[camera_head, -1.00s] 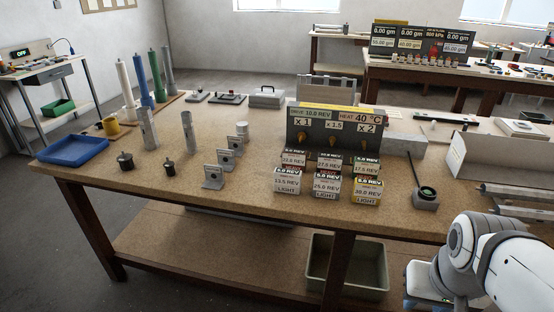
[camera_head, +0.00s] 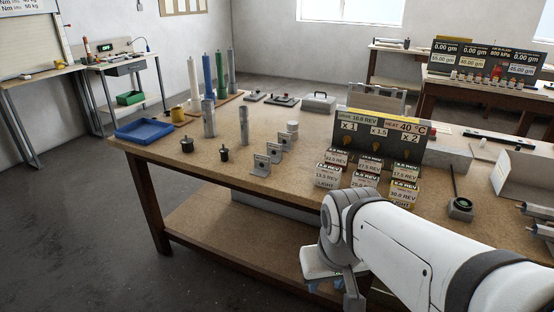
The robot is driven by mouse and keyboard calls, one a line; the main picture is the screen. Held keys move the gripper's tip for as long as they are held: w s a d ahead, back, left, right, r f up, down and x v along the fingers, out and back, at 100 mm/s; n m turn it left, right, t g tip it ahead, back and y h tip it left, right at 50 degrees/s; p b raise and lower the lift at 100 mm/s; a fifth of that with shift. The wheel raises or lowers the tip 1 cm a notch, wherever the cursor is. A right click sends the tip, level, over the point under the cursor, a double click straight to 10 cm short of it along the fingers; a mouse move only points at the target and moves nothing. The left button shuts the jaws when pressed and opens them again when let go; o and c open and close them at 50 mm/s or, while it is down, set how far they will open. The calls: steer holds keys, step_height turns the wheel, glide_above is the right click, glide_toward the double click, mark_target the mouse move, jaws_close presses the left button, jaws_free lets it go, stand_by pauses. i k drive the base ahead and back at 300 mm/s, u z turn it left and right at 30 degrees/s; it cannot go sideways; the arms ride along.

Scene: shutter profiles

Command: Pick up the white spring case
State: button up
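Several small label-fronted boxes stand in rows on the bench below a dark sign. The front-left box (camera_head: 327,176) has a mostly white face reading about 13.5 REV; a box with a yellow band (camera_head: 403,193) is at the right. A small white cylinder (camera_head: 292,127) stands left of the sign. I cannot tell for certain which of these is the white spring case. My arm comes in from the lower right. My gripper (camera_head: 325,284) is at its end, low in front of the bench edge and apart from the boxes; its fingers are mostly hidden.
The wooden bench (camera_head: 225,165) carries a blue tray (camera_head: 150,130), metal cylinders (camera_head: 209,118), upright bracket plates (camera_head: 261,165) and tall coloured columns (camera_head: 209,75). A dark post on a grey block (camera_head: 460,204) stands right of the boxes. The floor at left is clear.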

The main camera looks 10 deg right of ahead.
mark_target(327, 175)
steer(key=z, duration=0.05)
steer(key=i, duration=1)
steer(key=u, duration=0.05)
